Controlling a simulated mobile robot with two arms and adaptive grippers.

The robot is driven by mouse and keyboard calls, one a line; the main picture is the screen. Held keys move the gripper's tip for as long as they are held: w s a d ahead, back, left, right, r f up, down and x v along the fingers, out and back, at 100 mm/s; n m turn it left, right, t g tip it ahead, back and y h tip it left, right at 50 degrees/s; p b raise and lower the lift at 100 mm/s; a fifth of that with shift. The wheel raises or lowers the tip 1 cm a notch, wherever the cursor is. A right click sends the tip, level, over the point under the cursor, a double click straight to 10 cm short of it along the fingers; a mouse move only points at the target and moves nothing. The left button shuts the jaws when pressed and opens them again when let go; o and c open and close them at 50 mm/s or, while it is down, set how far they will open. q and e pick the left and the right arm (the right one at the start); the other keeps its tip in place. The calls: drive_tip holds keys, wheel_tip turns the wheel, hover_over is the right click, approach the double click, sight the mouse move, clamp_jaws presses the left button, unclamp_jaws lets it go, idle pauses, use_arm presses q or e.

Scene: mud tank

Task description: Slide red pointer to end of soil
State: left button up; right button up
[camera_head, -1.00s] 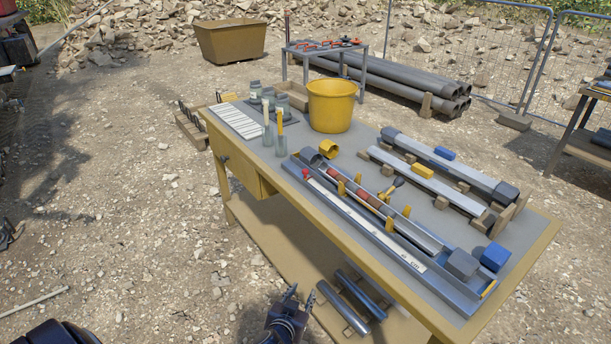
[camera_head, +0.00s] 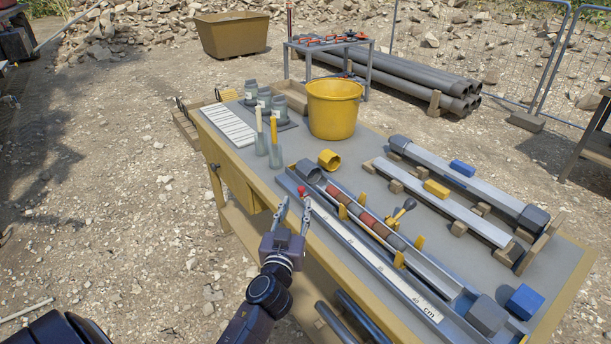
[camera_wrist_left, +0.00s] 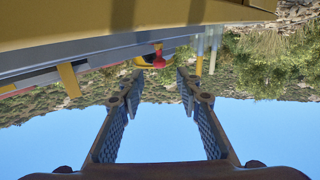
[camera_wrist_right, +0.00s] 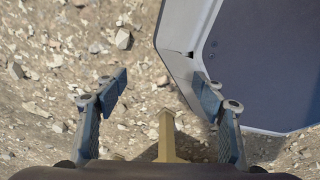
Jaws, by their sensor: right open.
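The red pointer (camera_head: 302,190) sits at the far left end of a white ruler (camera_head: 385,268) on the workbench. It also shows in the left wrist view (camera_wrist_left: 158,60), ahead between the fingertips. The soil, a reddish-brown and grey core (camera_head: 367,219), lies in a grey trough beside the ruler. My left gripper (camera_head: 295,203) is open and empty by the bench's front edge, just short of the pointer; contact is not visible. My right gripper (camera_wrist_right: 160,88) is open and empty above stony ground beside a pale-edged dark panel. It is outside the head view.
A yellow bucket (camera_head: 334,108), glass tubes (camera_head: 275,150) and jars stand at the bench's far left. A yellow cap (camera_head: 328,159) and a yellow-handled tool (camera_head: 402,210) lie near the trough. Grey and blue blocks (camera_head: 524,301) are at the right end.

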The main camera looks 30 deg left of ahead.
sight(301, 190)
use_arm(q)
drive_tip(key=shift+x, duration=0.95)
drive_tip(key=x, duration=0.3)
drive_tip(key=shift+r+p, duration=0.3)
drive_tip(key=shift+p, duration=0.1)
drive_tip(key=shift+f+x, duration=0.2)
drive_tip(key=shift+x, duration=0.95)
drive_tip(key=shift+w+a, duration=0.1)
drive_tip(key=shift+w, duration=0.3)
drive_tip(key=c, duration=0.5)
clamp_jaws()
use_arm(e)
drive_tip(key=shift+s+d+r, duration=0.1)
drive_tip(key=shift+s+r, duration=0.1)
drive_tip(key=shift+s, duration=0.35)
drive_tip(key=shift+s+d+r, duration=0.1)
drive_tip(key=shift+s+r, duration=0.1)
drive_tip(key=shift+s, duration=0.3)
